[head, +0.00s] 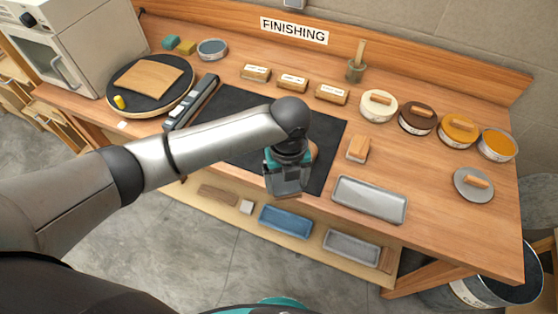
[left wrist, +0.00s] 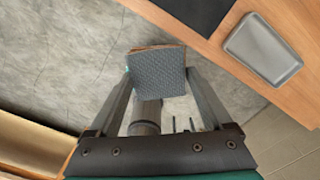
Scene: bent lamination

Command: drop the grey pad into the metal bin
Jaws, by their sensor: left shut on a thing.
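My left gripper (head: 287,184) hangs over the front edge of the finishing bench. In the left wrist view, my left gripper (left wrist: 158,72) is shut on the grey pad (left wrist: 157,76), a small square with a textured grey face and a brownish far edge. The pad hides behind the gripper in the head view, or is too unclear to tell there. The metal bin (head: 467,294) stands on the floor at the lower right, beside the bench's right end, partly hidden by the bench. Its inside is dark. The gripper is well left of the bin. My right gripper is not in view.
The bench top (head: 420,155) carries a dark mat (head: 325,165), a grey tray (head: 369,199), a small wooden block (head: 358,149), several tins and a grey lid (head: 474,184). A lower shelf holds a blue tray (head: 286,221) and another grey tray (head: 351,247). The floor in front is clear.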

